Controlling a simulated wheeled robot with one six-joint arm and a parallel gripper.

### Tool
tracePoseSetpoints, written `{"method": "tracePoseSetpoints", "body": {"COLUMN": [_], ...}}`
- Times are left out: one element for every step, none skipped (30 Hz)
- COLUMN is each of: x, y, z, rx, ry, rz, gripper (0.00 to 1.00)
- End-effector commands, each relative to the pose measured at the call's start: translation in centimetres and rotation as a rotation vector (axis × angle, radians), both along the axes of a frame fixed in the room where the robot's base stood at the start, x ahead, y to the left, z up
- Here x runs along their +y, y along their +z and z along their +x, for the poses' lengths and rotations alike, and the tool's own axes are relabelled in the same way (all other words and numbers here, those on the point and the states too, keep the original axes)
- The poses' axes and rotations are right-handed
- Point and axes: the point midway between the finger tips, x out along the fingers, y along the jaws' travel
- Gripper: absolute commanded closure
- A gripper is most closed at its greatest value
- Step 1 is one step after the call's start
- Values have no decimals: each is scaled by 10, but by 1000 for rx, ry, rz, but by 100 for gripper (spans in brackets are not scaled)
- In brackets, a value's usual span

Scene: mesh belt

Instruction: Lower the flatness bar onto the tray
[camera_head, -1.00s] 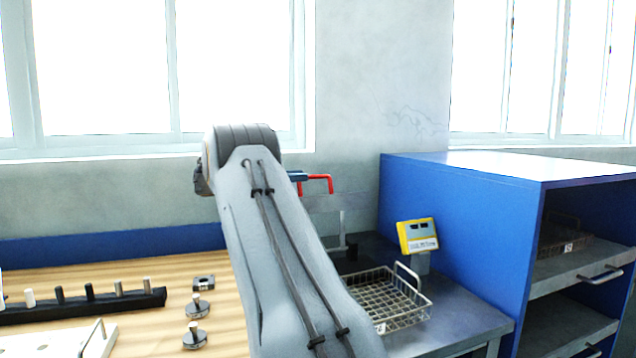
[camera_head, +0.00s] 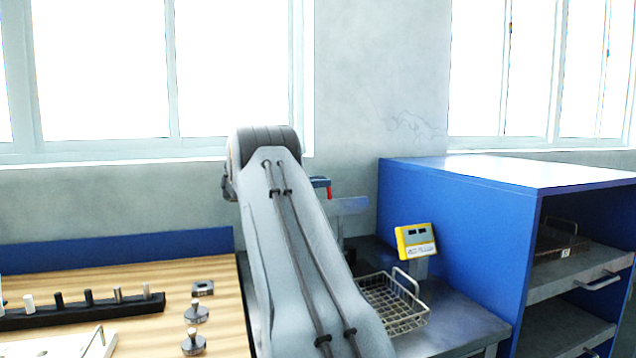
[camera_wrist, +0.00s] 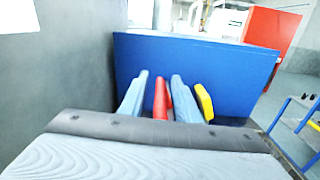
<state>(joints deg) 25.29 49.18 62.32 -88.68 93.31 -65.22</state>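The flatness bar (camera_head: 348,206) is a grey plate on an upright behind the wire tray, partly hidden by my arm. It stands above the level of the tray. A red handle (camera_head: 329,190) shows at its upper left. The tray (camera_head: 408,322) is a wire mesh basket on the grey bench, its left side hidden by my arm. My gripper (camera_head: 320,182) is at the red handle, mostly hidden behind my wrist. In the wrist view its two grey-blue fingers (camera_wrist: 160,97) stand either side of the red handle (camera_wrist: 161,100), with a gap at the left finger.
A yellow display box (camera_head: 415,240) stands behind the tray. A blue cabinet (camera_head: 455,225) with shelves is at the right. A wooden table (camera_head: 222,280) at the left carries a black rack (camera_head: 75,312) of pegs and small metal parts.

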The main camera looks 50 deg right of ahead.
Motion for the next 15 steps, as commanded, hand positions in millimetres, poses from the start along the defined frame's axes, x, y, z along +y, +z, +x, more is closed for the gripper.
{"method": "tracePoseSetpoints", "body": {"x": [0, 0, 0, 0, 0, 0, 0, 0, 0, 0, 0, 0, 0, 0, 0], "y": [0, 0, 0, 0, 0, 0, 0, 0, 0, 0, 0, 0, 0, 0, 0], "z": [0, 0, 0, 0, 0, 0, 0, 0, 1, 1, 1, 1, 1, 1, 1], "rx": [0, 0, 0, 0, 0, 0, 0, 0, 0, 0, -1, -1, -1, -1, -2], "ry": [0, 0, 0, 0, 0, 0, 0, 0, 1, 1, 2, 2, 2, 2, 3], "rz": [0, 0, 0, 0, 0, 0, 0, 0, 0, 0, -1, -1, -1, -1, -1], "gripper": [70, 70, 70, 74, 79, 86, 91, 96, 100, 100, 100, 100, 100, 100, 100]}}
